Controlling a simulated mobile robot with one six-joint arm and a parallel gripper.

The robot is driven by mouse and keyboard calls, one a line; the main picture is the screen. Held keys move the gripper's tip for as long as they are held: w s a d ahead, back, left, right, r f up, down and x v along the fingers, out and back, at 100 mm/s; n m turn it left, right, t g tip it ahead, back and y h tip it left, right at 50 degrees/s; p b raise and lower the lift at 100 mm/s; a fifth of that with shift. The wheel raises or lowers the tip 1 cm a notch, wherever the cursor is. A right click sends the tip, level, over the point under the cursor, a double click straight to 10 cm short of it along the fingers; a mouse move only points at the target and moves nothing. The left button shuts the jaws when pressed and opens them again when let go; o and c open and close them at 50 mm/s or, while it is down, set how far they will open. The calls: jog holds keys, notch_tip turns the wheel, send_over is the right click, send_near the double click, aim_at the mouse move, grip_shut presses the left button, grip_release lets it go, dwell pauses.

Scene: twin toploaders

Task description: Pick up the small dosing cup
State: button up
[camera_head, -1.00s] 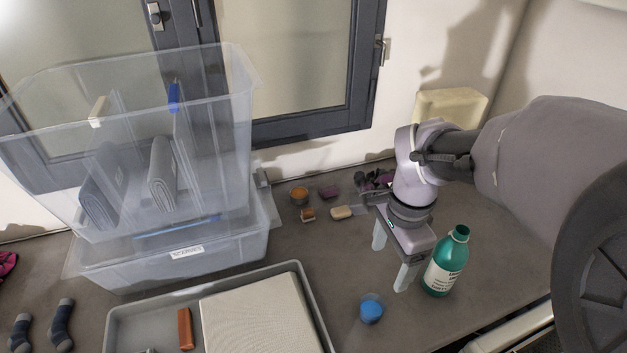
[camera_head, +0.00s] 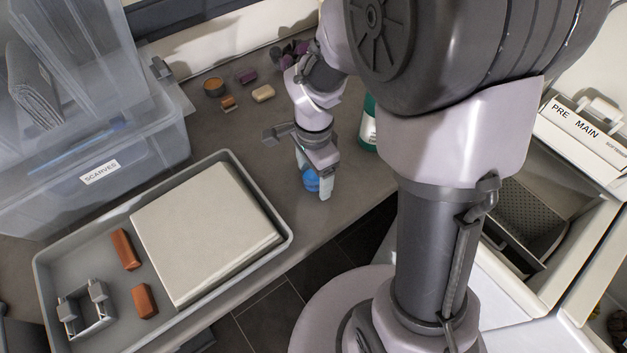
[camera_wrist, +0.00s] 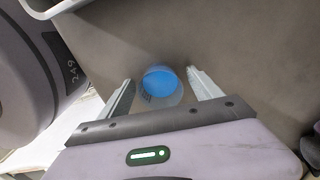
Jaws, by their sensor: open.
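The small dosing cup (camera_head: 310,181) is blue and stands on the grey-brown counter near its front edge. In the wrist view the cup (camera_wrist: 161,84) shows a bright blue round inside and a clearer wall with small marks. My gripper (camera_head: 313,180) is open, its fingers pointing down at the cup. In the wrist view my gripper (camera_wrist: 160,85) has one finger on each side of the cup, with a gap on both sides. Part of the cup is hidden behind a finger in the head view.
A green bottle (camera_head: 369,130) stands just behind, partly hidden by my arm. A grey tray (camera_head: 287,228) with a pale flat block and orange-brown pieces lies to the left. Small soap-like bars (camera_head: 263,93) lie farther back. An open washer drawer (camera_head: 520,225) is at right.

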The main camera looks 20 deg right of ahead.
jog(key=shift+r, duration=0.15)
jog(key=shift+c, duration=0.6)
jog(key=c, duration=1.3)
